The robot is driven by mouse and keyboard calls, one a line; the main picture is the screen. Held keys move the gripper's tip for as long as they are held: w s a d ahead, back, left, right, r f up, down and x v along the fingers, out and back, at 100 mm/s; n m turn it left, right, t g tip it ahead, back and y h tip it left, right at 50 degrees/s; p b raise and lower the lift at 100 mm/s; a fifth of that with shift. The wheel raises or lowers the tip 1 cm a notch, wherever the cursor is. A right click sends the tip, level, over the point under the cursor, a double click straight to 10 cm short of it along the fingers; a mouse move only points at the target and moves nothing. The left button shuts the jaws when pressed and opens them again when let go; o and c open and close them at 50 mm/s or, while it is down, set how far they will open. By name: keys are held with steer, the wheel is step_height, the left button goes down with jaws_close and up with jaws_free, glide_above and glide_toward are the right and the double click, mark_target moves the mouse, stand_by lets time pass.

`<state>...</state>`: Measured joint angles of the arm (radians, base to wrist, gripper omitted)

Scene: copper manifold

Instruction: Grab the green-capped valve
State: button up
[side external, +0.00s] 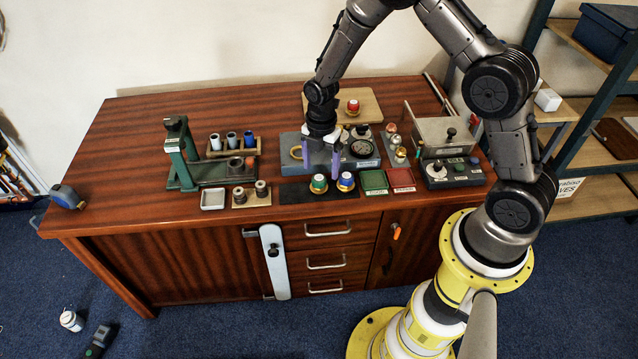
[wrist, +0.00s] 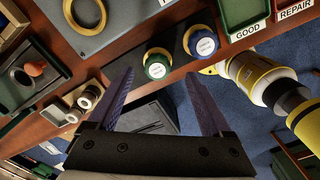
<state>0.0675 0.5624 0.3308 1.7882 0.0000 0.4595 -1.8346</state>
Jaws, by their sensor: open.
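The green-capped valve (side external: 318,184) stands upright on a dark mat near the table's front edge. It has a green rim and a pale labelled top. In the wrist view the green-capped valve (wrist: 157,64) appears just beyond the gap between my fingertips. A blue-capped valve (side external: 346,182) stands close on its right, and this blue-capped valve (wrist: 203,42) also shows in the wrist view. My gripper (side external: 320,172), with purple fingers, is open and empty, pointing down above and slightly behind the green-capped valve. My gripper (wrist: 158,78) touches neither valve, as far as I can see.
Green GOOD tray (side external: 373,180) and red REPAIR tray (side external: 401,179) lie right of the valves. A grey plate (side external: 290,160) with a brass ring is behind. A small block with two fittings (side external: 250,195) and a green press stand (side external: 180,150) are left.

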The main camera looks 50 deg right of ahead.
mark_target(319, 177)
steer(key=f, duration=0.5)
steer(key=shift+w+a, duration=0.15)
steer(key=shift+w, duration=0.05)
jaws_close()
steer(key=shift+r, duration=0.15)
